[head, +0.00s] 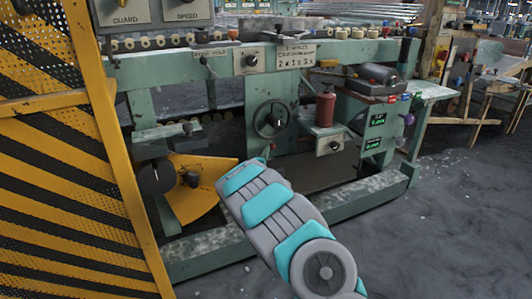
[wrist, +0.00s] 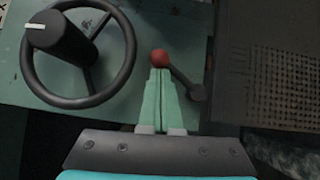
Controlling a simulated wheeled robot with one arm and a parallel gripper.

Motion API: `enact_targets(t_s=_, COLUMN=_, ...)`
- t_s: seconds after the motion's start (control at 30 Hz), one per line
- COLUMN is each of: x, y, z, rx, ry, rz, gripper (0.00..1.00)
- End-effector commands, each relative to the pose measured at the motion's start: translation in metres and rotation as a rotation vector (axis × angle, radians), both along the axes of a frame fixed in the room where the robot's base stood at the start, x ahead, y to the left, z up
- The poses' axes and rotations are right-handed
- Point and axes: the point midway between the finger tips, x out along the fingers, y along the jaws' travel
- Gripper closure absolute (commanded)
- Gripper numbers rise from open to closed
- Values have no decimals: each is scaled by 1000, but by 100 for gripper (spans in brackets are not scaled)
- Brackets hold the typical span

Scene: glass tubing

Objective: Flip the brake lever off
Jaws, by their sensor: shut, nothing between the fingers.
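In the wrist view, a lever with a red ball knob (wrist: 160,58) and a dark bent arm (wrist: 188,84) appears to be the brake lever. My gripper (wrist: 159,73) is shut and empty, its two pale green fingers pressed together. The fingertips are right at the lower side of the red knob in the picture; I cannot tell whether they touch it. The lever's arm runs from the knob down to the right, beside the fingers.
A dark handwheel (wrist: 80,52) with a black knob stands just left of the fingers; it also shows in the head view (head: 270,119). A dark perforated panel (wrist: 278,75) lies to the right. A yellow-black striped guard (head: 75,170) stands at left. Open floor (head: 450,220) lies at right.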

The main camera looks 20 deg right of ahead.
Motion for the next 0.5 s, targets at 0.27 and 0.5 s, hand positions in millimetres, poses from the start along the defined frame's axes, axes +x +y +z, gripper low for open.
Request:
enact_targets(t_s=0.27, x=0, y=-3, z=1, rx=53, ry=2, rz=-1, gripper=100)
enact_targets(t_s=0.5, x=0, y=-11, z=3, rx=178, ry=5, rz=-3, gripper=100)
